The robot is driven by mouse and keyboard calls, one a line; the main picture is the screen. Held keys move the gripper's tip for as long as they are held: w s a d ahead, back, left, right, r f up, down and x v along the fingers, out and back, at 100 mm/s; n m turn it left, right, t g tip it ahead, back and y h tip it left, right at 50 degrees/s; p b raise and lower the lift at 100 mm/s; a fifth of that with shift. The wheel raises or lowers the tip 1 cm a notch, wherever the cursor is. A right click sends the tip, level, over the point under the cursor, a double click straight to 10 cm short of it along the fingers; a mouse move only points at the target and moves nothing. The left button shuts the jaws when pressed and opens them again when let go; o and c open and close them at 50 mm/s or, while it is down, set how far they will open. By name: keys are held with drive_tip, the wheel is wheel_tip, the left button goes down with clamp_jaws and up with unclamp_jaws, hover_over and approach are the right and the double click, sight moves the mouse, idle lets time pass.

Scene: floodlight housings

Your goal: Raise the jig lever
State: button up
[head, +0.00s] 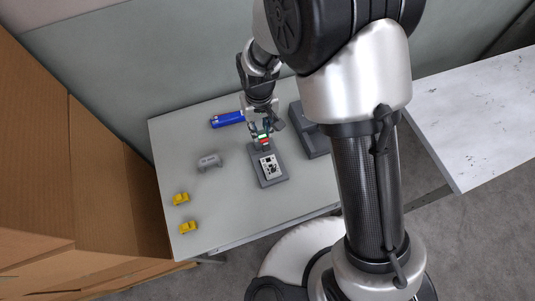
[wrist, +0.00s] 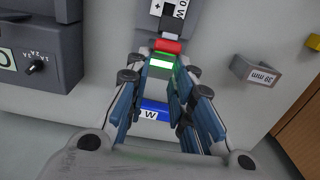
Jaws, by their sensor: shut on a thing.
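The grey jig (head: 281,181) stands on the table and bears a white panel with black marks (head: 269,166). The jig also shows at the top of the wrist view (wrist: 143,29). At its far end is a red block (wrist: 168,46). Right beside that is the green bar of the jig lever (wrist: 160,63), with a bright white strip. My gripper (head: 261,128) is at this far end, pointing down. In the wrist view my gripper (wrist: 160,72) has its fingers on either side of the green bar, shut on it. The lever's pivot and exact angle are hidden.
A dark grey device with a knob (wrist: 35,65) stands close to the jig. A blue labelled thing (head: 227,119) lies behind. A grey "39 mm" block (head: 209,161) and two yellow pieces (head: 181,199) are left. Cardboard (head: 110,180) borders the table's left side.

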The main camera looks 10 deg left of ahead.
drive_tip(key=shift+w+a+f, duration=0.1)
drive_tip(key=shift+w+a, duration=0.1)
drive_tip(key=shift+w, duration=0.2)
drive_tip(key=shift+w+a+f, duration=0.1)
drive_tip(key=shift+w+a, duration=0.1)
drive_tip(key=shift+w, duration=0.05)
clamp_jaws()
drive_tip(key=shift+o, duration=1.9)
unclamp_jaws()
